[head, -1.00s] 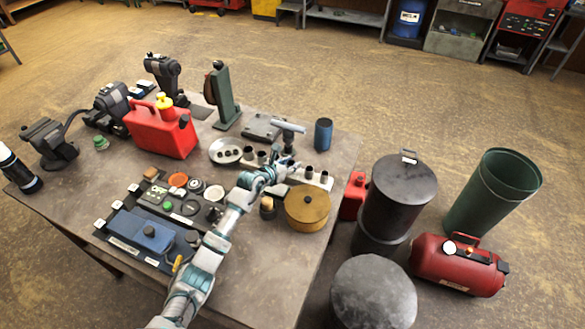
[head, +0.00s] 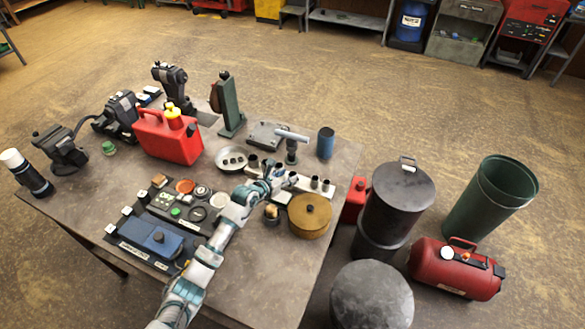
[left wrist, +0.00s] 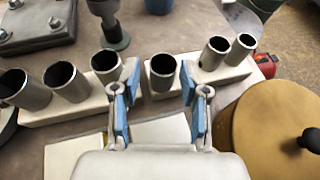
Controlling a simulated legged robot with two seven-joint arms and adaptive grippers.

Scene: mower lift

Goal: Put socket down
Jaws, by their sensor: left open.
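My left gripper (head: 272,181) is over the pale socket rack (head: 301,181) at the right side of the bench. In the left wrist view, the left gripper (left wrist: 160,97) is open, its blue-padded fingers apart. A grey hollow socket (left wrist: 162,71) stands upright on the rack (left wrist: 92,101) between and just beyond the fingertips; I cannot tell whether they touch it. Three sockets stand to its left, the closest one (left wrist: 107,66) beside the left finger. Two more (left wrist: 214,53) stand to its right. In the head view the arm hides part of the rack. My right gripper is not in view.
A round brown tin (head: 310,217) stands close right of the gripper. A metal dish (head: 232,158) and a red fuel can (head: 168,138) are left. The bench front right is clear.

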